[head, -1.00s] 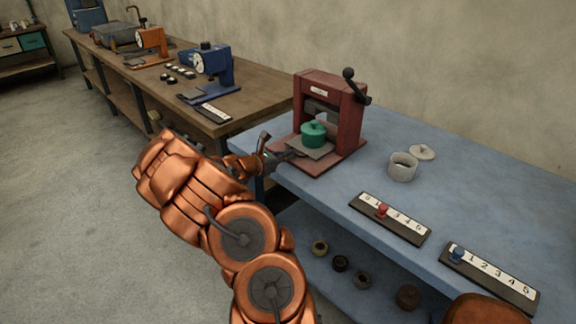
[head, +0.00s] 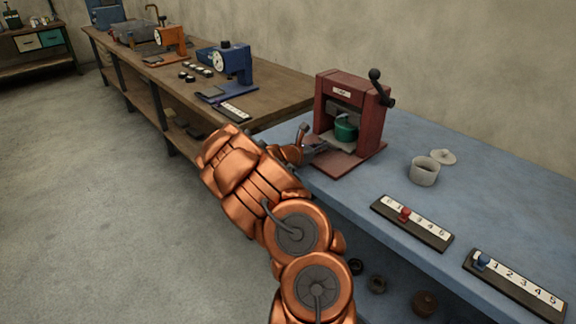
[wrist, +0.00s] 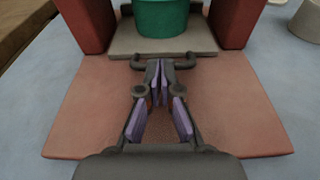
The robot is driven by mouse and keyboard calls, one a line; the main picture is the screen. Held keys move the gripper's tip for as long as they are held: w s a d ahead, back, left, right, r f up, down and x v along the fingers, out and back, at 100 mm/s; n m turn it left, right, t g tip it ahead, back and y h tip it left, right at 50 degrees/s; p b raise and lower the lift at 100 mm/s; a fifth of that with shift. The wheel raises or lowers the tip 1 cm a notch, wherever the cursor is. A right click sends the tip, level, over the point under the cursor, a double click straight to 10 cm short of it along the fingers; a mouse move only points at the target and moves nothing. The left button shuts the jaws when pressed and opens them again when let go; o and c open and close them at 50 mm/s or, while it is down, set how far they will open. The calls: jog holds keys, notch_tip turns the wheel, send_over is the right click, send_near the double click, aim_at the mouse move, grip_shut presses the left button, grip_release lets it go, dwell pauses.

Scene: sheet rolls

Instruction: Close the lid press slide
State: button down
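The red lid press (head: 371,125) stands on the blue table. Its grey slide plate (head: 333,144) carries a green pot (head: 346,128), which is partly inside the press opening. In the wrist view the slide plate (wrist: 185,45) lies between the two red posts, with the green pot (wrist: 162,18) on it. The dark bar handle (wrist: 206,60) is at the plate's near edge. My gripper (wrist: 160,68) is at the middle of this handle, its fingertips close together around it. In the head view my gripper (head: 312,150) is at the front of the press.
A white pot (head: 424,173) and a loose lid (head: 443,157) stand right of the press. Two numbered slider boards (head: 430,230) lie along the table's front edge. A wooden bench (head: 280,85) with machines is at the left.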

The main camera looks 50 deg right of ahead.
jog(key=shift+s+r, duration=0.15)
jog(key=shift+r, duration=0.05)
jog(key=v, duration=1.4)
jog(key=shift+w, duration=0.25)
jog(key=shift+f, duration=0.15)
jog(key=s+a+r+m+g+y+p, duration=0.2)
jog(key=s+a+r+m+y+p, duration=0.15)
jog(key=s+a+r+m, duration=0.7)
jog(key=s+a+m+t+y+p, duration=0.1)
jog(key=s+a+y, duration=0.3)
jog(key=a, duration=0.8)
jog(key=s+a+r+m+t+y+p, duration=0.1)
jog(key=s+a+y, duration=0.3)
jog(key=a, duration=0.8)
jog(key=s+a+r+m+t+y+p, duration=0.1)
jog(key=s+a+m+y+p, duration=0.2)
jog(key=a, duration=0.9)
jog(key=shift+s+a+y+p, duration=0.3)
jog(key=shift+s+a+y, duration=0.1)
jog(key=shift+y, duration=0.15)
